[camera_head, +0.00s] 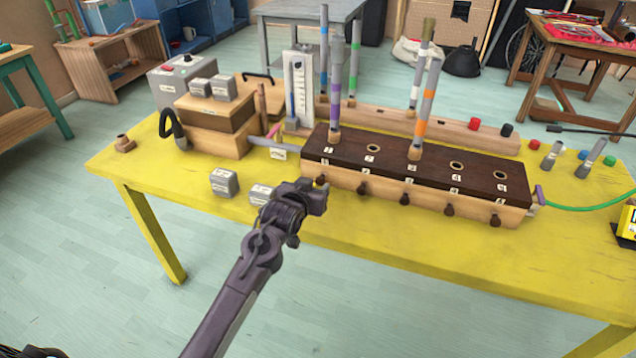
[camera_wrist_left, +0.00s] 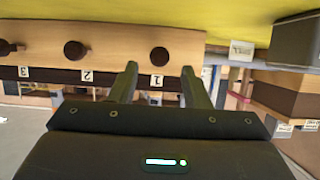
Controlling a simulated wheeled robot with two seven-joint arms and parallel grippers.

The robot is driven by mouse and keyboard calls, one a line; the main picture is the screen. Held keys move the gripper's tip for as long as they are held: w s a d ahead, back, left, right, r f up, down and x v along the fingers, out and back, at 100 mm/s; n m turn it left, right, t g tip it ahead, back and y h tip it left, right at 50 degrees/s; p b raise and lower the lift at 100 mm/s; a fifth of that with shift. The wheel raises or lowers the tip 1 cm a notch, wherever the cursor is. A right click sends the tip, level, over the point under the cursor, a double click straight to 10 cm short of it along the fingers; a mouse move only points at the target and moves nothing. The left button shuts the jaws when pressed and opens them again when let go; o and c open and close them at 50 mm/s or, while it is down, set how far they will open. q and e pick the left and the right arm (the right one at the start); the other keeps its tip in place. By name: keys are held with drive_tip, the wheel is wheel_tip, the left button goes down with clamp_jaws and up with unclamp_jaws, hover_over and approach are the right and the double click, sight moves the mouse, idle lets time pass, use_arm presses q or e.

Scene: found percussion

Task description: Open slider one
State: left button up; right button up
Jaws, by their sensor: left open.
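The long wooden box (camera_head: 440,213) has a dark top with numbered holes and a row of dark knobs along its front. The slider one knob (camera_head: 320,181) is at the box's left end, by my left gripper (camera_head: 318,195). In the left wrist view, which is upside down, the slider one knob (camera_wrist_left: 160,56) shows between the fingertips of my left gripper (camera_wrist_left: 160,68), above the label 1. The fingers are open and I cannot tell whether they touch the knob. My right gripper is not in view.
Banded tubes stand in hole 1 (camera_head: 336,85) and hole 3 (camera_head: 427,100). Small grey blocks (camera_head: 224,182) lie left of my gripper. A wooden bellows-like box (camera_head: 215,125) and a grey pipe stand behind. The yellow table's (camera_head: 420,255) front strip is clear.

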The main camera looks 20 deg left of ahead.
sight(319, 181)
use_arm(q)
drive_tip(key=shift+x, duration=1.9)
drive_tip(key=shift+c, duration=0.4)
clamp_jaws()
